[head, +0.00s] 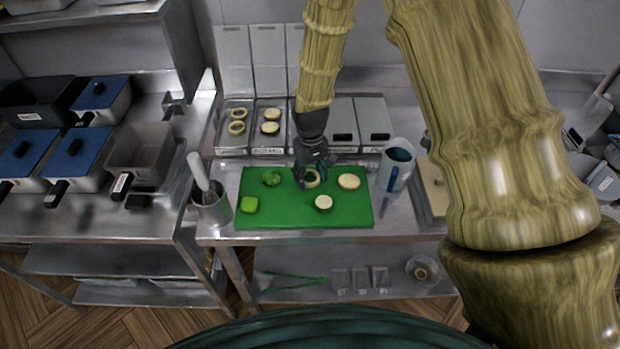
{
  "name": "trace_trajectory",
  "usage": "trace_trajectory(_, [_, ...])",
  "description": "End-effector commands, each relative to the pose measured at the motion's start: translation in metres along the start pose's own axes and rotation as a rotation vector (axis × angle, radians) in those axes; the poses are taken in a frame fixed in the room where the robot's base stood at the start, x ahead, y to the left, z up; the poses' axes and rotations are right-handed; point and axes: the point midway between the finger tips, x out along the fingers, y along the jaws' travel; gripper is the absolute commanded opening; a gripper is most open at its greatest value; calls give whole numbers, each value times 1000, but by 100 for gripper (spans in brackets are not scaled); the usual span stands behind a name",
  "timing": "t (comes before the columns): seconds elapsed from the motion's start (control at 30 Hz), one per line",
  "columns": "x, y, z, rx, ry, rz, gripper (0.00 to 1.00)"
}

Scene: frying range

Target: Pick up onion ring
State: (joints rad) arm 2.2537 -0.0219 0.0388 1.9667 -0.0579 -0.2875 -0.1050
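A small pale ring that looks like an onion ring (313,180) is on the green cutting board (345,218), right at my gripper (310,177). My dark gripper points down over the board and partly hides this ring. Its fingers are too small and dark to show whether they are open or shut, or whether they touch the ring. Two more pale rings (237,128) lie in the left metal tray behind the board.
The board also holds a pale round piece (349,181), another round piece (323,202), a green piece (249,204) and a green item (271,177). Trays (270,142) line the back.

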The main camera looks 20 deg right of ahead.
Motion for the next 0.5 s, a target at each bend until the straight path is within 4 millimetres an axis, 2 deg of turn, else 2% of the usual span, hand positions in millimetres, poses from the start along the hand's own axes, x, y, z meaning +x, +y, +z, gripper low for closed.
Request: trace_trajectory(0.5, [-6, 0, -1, 0, 3, 0, 40])
